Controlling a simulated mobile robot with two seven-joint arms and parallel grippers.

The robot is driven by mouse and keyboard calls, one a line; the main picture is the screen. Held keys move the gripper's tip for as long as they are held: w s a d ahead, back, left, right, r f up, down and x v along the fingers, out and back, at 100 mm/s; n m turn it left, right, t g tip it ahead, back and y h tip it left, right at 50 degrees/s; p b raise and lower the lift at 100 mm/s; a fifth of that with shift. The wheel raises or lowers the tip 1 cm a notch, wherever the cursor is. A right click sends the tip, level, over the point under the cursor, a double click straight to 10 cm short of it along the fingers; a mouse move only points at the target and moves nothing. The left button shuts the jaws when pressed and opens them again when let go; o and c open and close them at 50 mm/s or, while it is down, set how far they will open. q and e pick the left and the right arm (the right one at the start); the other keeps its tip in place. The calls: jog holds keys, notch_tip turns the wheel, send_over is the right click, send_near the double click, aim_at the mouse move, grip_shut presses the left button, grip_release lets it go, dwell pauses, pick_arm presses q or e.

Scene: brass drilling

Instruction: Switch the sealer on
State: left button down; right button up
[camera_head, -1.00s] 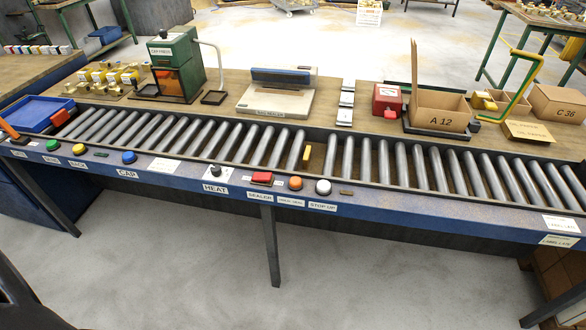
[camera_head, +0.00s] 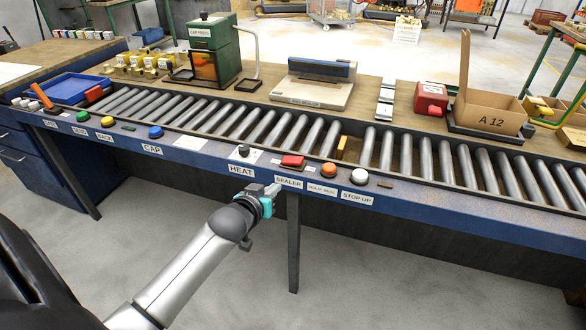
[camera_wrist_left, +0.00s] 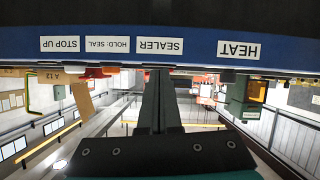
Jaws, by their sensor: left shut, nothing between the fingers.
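The red sealer switch (camera_head: 292,161) sits on the blue front rail above the SEALER label (camera_head: 289,182). The sealer (camera_head: 310,92), a pale base with a dark blue bar, stands on the bench behind the rollers. My left gripper (camera_head: 274,188) is shut and empty, in front of the rail just below and left of the switch. I cannot tell whether it touches the rail. In the left wrist view the labels appear upside down, with SEALER (camera_wrist_left: 160,47) straight beyond the fingers (camera_wrist_left: 158,80); the switch's top is hidden there. My right gripper is not in view.
The HEAT knob (camera_head: 243,151) is left of the switch. The orange button (camera_head: 328,170) and white button (camera_head: 359,177) are close on its right. A yellow piece (camera_head: 342,147) lies among the rollers. The open box A 12 (camera_head: 490,112) stands at right.

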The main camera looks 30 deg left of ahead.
aim_at(293, 160)
pick_arm(q)
notch_tip(293, 160, up, 8)
jog(key=w+t+b, duration=0.1)
jog(key=t, duration=0.1)
jog(key=shift+w+a, duration=0.15)
jog(key=shift+w, duration=0.2)
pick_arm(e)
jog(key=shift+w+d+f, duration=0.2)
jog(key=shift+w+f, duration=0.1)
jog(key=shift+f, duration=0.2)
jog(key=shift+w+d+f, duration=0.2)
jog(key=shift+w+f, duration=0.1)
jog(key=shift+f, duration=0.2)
